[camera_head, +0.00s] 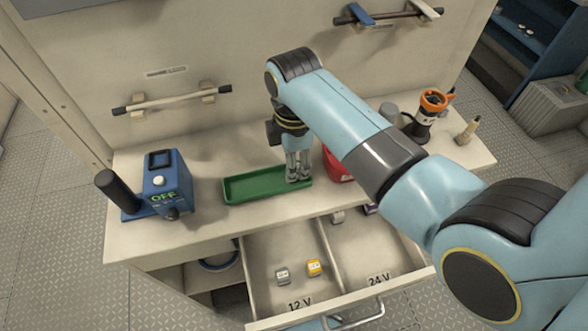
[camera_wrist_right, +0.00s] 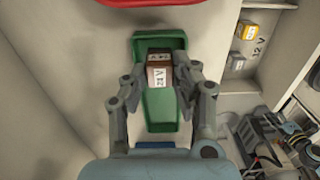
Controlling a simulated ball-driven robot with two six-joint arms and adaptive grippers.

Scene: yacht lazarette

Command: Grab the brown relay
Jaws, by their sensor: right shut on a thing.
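My right gripper (camera_wrist_right: 157,80) is shut on the brown relay (camera_wrist_right: 158,62), a small block with a white label showing a V marking. The relay sits between the fingertips, over the green tray (camera_wrist_right: 148,42) in the wrist view. In the head view the right gripper (camera_head: 297,178) points down at the right end of the green tray (camera_head: 240,187). The relay is hard to make out there behind the fingers. I cannot tell whether it touches the tray floor. My left gripper does not show clearly in either view.
An open drawer (camera_head: 290,246) with 12 V and 24 V sections holds a grey-white relay (camera_head: 282,275) and a yellow relay (camera_head: 314,267). A blue device (camera_head: 167,182) marked OFF stands left of the tray. A red container (camera_head: 336,166) is close to the right gripper.

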